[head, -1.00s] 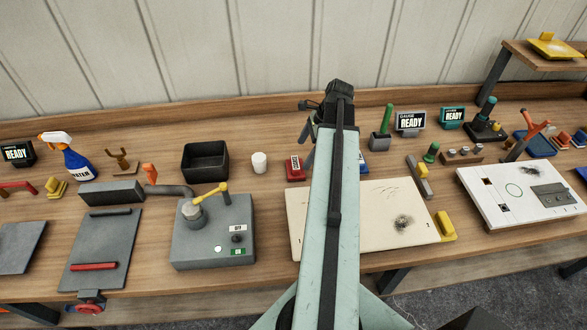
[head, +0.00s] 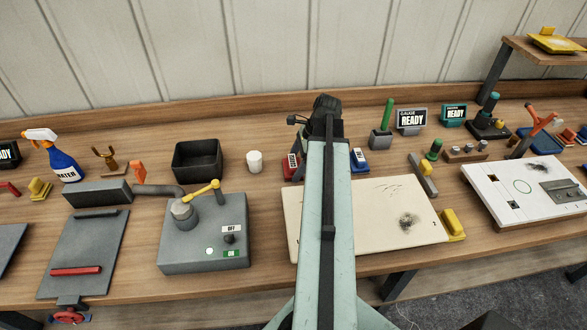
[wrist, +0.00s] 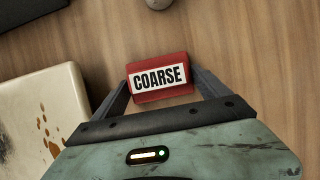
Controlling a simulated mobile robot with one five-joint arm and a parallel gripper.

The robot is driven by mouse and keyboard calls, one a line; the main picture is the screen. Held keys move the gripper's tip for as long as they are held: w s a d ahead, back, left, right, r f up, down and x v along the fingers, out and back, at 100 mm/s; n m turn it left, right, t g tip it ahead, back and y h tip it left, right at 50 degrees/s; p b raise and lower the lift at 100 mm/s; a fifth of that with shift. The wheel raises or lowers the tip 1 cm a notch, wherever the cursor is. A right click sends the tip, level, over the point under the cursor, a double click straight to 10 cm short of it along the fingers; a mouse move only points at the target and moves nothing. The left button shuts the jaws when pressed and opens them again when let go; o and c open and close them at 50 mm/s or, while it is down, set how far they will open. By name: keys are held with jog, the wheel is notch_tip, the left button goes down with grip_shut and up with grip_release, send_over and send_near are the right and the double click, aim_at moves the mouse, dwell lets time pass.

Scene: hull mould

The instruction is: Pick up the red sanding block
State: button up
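The red sanding block (head: 291,166) lies on the wooden bench, left of my arm in the head view. In the wrist view the red block (wrist: 160,94) has a white label reading COARSE and sits slightly tilted between my fingertips. My gripper (wrist: 160,77) is open, one finger at each short end of the block. The fingertips look very close to its ends; whether they touch I cannot tell. In the head view my arm hides most of the gripper.
A white cup (head: 255,162) and a black bin (head: 197,160) stand left of the block. A blue block (head: 358,160) lies to the right, past my arm. A cream board (head: 370,225) lies in front, and a grey machine (head: 205,245) front left.

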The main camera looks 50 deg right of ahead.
aim_at(296, 161)
jog(key=c, duration=0.7)
notch_tip(296, 161, up, 10)
jog(key=p, duration=1)
jog(key=shift+r, duration=0.15)
